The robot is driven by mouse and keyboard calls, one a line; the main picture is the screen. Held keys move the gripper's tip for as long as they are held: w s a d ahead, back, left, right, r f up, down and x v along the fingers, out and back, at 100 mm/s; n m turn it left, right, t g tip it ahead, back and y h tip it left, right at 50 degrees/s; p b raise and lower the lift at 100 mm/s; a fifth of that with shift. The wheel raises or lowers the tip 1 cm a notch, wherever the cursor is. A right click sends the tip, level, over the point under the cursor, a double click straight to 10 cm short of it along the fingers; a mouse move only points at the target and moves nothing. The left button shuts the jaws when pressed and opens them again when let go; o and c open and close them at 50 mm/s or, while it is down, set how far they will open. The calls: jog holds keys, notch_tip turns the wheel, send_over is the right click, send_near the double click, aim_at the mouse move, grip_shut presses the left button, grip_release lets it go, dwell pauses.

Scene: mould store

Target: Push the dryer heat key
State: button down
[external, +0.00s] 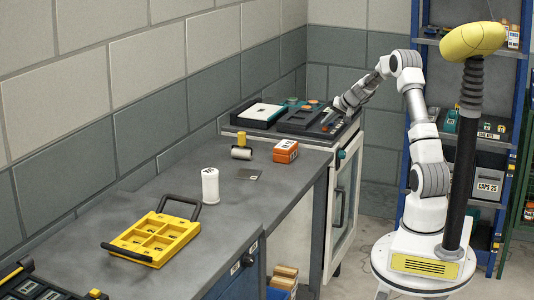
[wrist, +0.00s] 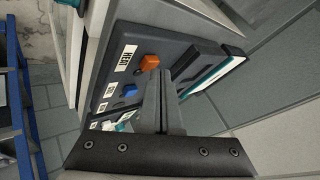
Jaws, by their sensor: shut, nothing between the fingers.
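The dryer's dark control panel (wrist: 125,72) shows in the wrist view with an orange key (wrist: 149,61) beside a label reading HEAT (wrist: 127,56). My gripper (wrist: 152,76) is shut and empty, its fingertips at the lower edge of the orange key in the picture. I cannot tell whether they touch it. In the external view my gripper (external: 340,110) is over the right part of the dryer top (external: 300,121), and the wrist hides the key there.
A blue key (wrist: 130,90) sits below the heat key in the wrist view, with a teal-and-white part further down. A white-topped tray (external: 262,111) is left of the panel. An orange box (external: 285,151) and spools stand on the bench. Blue shelving (external: 408,130) is at right.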

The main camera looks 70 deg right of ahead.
jog(key=shift+f+b, duration=0.25)
jog(key=shift+b, duration=0.05)
dwell(0.5)
jog(key=shift+r+p, duration=0.5)
jog(key=shift+r, duration=0.45)
notch_tip(320, 180, up, 6)
jog(key=p, duration=0.3)
dwell(0.4)
